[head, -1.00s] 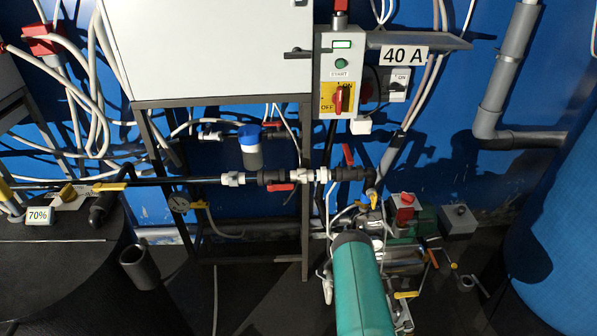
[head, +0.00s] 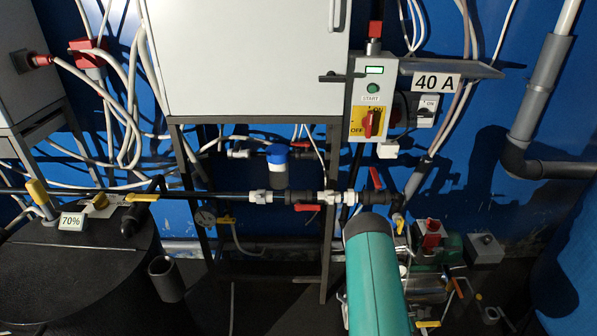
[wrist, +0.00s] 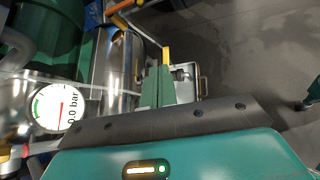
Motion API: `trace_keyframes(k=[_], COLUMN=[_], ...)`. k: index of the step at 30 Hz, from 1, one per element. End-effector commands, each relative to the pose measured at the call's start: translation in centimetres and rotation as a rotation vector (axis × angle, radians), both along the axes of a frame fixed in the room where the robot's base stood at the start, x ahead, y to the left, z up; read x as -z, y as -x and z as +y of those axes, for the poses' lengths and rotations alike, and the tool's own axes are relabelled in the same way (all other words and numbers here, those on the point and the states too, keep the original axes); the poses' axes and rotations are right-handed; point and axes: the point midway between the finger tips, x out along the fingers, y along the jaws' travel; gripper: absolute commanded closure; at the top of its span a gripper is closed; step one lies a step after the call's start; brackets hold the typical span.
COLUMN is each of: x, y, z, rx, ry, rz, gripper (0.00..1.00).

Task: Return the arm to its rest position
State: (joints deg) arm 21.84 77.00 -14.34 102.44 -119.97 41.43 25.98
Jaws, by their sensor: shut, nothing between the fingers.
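My gripper (wrist: 156,88) shows in the wrist view, its two green fingers together with nothing between them. Its teal body with a lit strip fills the bottom of that view. In the head view my teal arm link rises from the bottom edge, right of the middle, and covers part of the pipework and the pump area. The gripper itself does not show in the head view. In the wrist view a pressure gauge (wrist: 58,108) reading about 0.0 bar is close on the left, and a shiny metal cylinder (wrist: 118,65) lies beyond the fingers.
A white cabinet (head: 250,60) on a dark frame stands ahead. Right of it is a switch box (head: 371,97) with a 40 A sign (head: 437,81). A black pipe with valves crosses below. A black tank (head: 90,265) is left; dark floor (wrist: 250,60) is open right.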

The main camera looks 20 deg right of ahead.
Motion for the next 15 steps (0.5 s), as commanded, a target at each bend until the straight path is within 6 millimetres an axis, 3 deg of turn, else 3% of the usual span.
trace_keyframes(k=[1,6,15], x=[-2.8,-10.7,-23.5], y=[-1.6,-4.7,-7.3], z=[0.1,1.2,5.5], rx=[0.035,0.164,0.382], ry=[0.018,0.046,0.027], rz=[-0.047,-0.181,-0.410], gripper=[1.00,1.00,1.00])
